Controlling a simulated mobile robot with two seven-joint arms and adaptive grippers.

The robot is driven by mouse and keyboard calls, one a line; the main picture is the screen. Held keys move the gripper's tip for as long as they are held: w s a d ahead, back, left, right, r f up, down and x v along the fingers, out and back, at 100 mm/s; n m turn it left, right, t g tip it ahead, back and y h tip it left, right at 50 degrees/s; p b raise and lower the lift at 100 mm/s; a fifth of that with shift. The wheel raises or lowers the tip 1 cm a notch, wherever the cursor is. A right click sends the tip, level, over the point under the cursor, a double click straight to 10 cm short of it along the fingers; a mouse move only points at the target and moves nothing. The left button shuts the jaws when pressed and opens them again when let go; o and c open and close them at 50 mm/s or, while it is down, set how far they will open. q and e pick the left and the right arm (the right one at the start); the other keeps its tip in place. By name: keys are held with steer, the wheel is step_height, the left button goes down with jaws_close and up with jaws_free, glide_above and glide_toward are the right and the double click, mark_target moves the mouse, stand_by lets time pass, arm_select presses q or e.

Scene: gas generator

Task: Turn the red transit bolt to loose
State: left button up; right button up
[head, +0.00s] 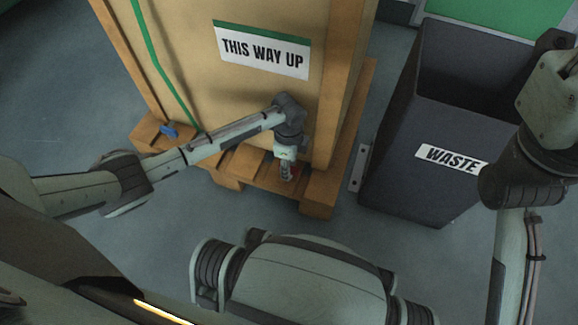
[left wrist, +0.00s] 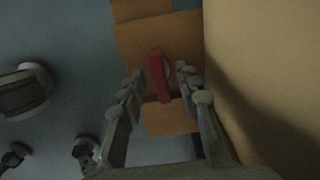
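The red transit bolt (left wrist: 158,76) lies on the wooden pallet at the crate's base. In the left wrist view its red bar stands between and just beyond the fingertips of my left gripper (left wrist: 160,78). The fingers are apart, with a gap on both sides of the bar. In the head view my left gripper (head: 287,172) points down over the front right of the pallet (head: 320,204) and mostly hides the bolt; a bit of red shows beside the fingers. My right gripper is not visible; only part of the right arm shows at the right edge.
A tall wooden crate (head: 230,95) marked THIS WAY UP rises right behind my left gripper. A blue piece (head: 168,131) sits at the pallet's left, near a green strap (head: 157,60). A dark WASTE bin (head: 405,180) stands to the right. Floor in front is clear.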

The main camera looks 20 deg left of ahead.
arm_select(q)
jaws_close()
